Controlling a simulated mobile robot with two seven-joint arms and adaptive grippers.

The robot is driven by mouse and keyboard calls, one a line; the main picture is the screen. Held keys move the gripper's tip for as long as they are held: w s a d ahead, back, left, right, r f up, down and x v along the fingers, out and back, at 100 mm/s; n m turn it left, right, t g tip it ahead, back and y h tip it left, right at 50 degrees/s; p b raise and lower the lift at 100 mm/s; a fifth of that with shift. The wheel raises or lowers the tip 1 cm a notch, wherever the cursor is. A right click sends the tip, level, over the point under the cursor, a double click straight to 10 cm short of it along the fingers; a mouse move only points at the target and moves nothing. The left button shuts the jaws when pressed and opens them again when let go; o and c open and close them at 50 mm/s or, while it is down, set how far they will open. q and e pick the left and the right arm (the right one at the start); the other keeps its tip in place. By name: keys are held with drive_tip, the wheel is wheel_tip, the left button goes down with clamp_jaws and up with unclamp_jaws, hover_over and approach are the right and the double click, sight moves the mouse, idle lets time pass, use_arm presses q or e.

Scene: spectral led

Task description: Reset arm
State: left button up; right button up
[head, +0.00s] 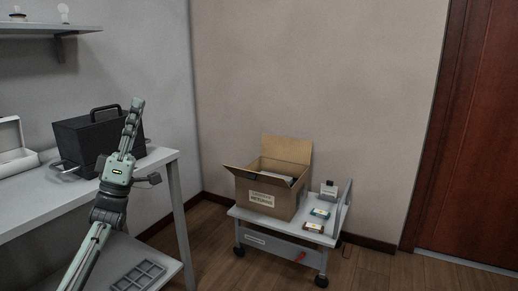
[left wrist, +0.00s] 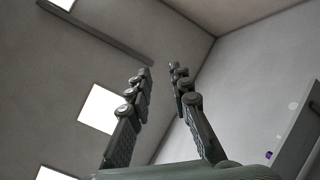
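My left arm comes in from the lower left in the head view, with its left gripper (head: 136,104) pointing up in front of the grey table (head: 60,205) and the black box. In the left wrist view the two fingers of the left gripper (left wrist: 160,72) stand apart with nothing between them. That view looks up at the ceiling and the upper walls. My right gripper shows in neither view.
A black case (head: 84,135) with a handle stands on the table behind my left gripper. A low wheeled cart (head: 270,222) holds an open cardboard box (head: 262,195) and a few small items. Wooden floor lies between table and cart. A brown door (head: 475,130) is at right.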

use_arm(q)
drive_tip(key=w+a+f+n+g+y, duration=0.2)
drive_tip(key=w+a+f+y, duration=0.1)
drive_tip(key=w+f+y, duration=0.5)
drive_tip(key=w+a+f+n+g+y, duration=0.2)
drive_tip(key=w+a+f+n+y, duration=0.15)
drive_tip(key=w+f+y, duration=0.5)
drive_tip(key=s+a+f+m+g+y, duration=0.25)
drive_tip(key=a+f+g, duration=0.2)
drive_tip(key=f, duration=0.45)
drive_tip(key=s+a+f+m+g+y, duration=0.25)
drive_tip(key=s+f+g, duration=0.2)
drive_tip(key=f, duration=0.35)
drive_tip(key=s+d+f+m+g, duration=0.1)
drive_tip(key=s+d+f+g, duration=0.2)
drive_tip(key=s+f, duration=0.75)
drive_tip(key=s+d+f+m+g, duration=0.1)
drive_tip(key=s+d+f+g, duration=0.2)
drive_tip(key=s+f, duration=0.7)
drive_tip(key=s+d+f+g, duration=0.1)
drive_tip(key=s+d+f, duration=0.1)
drive_tip(key=s, duration=0.6)
drive_tip(key=s+d+f+g+h, duration=0.1)
drive_tip(key=s+d+f, duration=0.1)
drive_tip(key=s+f, duration=0.3)
drive_tip(key=s+d+f+h, duration=0.1)
drive_tip(key=s+d+f, duration=0.2)
drive_tip(key=s, duration=0.9)
drive_tip(key=shift+f+g, duration=0.4)
drive_tip(key=shift+f, duration=0.05)
